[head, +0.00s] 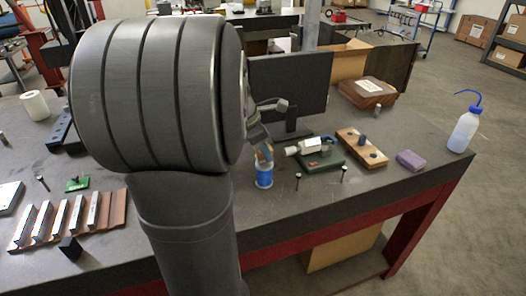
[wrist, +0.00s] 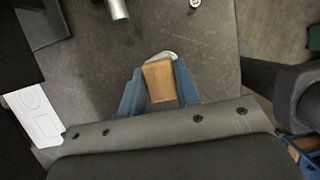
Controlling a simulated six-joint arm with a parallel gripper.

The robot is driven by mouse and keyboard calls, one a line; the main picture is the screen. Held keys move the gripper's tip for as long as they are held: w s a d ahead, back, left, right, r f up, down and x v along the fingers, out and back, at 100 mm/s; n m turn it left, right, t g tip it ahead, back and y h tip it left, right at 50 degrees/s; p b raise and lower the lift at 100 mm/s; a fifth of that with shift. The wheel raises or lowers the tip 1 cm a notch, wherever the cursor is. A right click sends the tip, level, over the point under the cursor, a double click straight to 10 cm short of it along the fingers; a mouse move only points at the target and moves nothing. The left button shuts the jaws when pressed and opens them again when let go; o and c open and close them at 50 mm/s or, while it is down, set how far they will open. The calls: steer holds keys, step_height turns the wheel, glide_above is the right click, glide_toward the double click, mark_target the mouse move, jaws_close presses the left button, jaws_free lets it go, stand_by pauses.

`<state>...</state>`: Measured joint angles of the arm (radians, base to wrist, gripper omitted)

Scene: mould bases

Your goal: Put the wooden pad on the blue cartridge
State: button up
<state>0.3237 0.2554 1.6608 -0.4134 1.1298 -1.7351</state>
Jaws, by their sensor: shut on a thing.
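My gripper (wrist: 160,88) is shut on the wooden pad (wrist: 158,80), a small brown block held between its two blue fingers in the wrist view. A pale rounded edge (wrist: 166,55) shows just beyond the pad, and I cannot tell for sure what it belongs to. In the head view the blue cartridge (head: 264,178), a short upright cylinder with a pale band, stands on the dark bench. My gripper (head: 264,153) is right above it there, partly hidden by my arm. I cannot tell whether the pad touches the cartridge.
A dark monitor-like panel (head: 290,85) stands behind. Metal bars on a brown rack (head: 70,218) lie left.

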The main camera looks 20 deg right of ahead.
steer(key=shift+f, duration=0.65)
steer(key=shift+f, duration=0.1)
steer(key=o, duration=1)
steer(key=shift+c, duration=0.2)
steer(key=v, duration=1.2)
steer(key=x, duration=1.2)
steer(key=shift+r, duration=2)
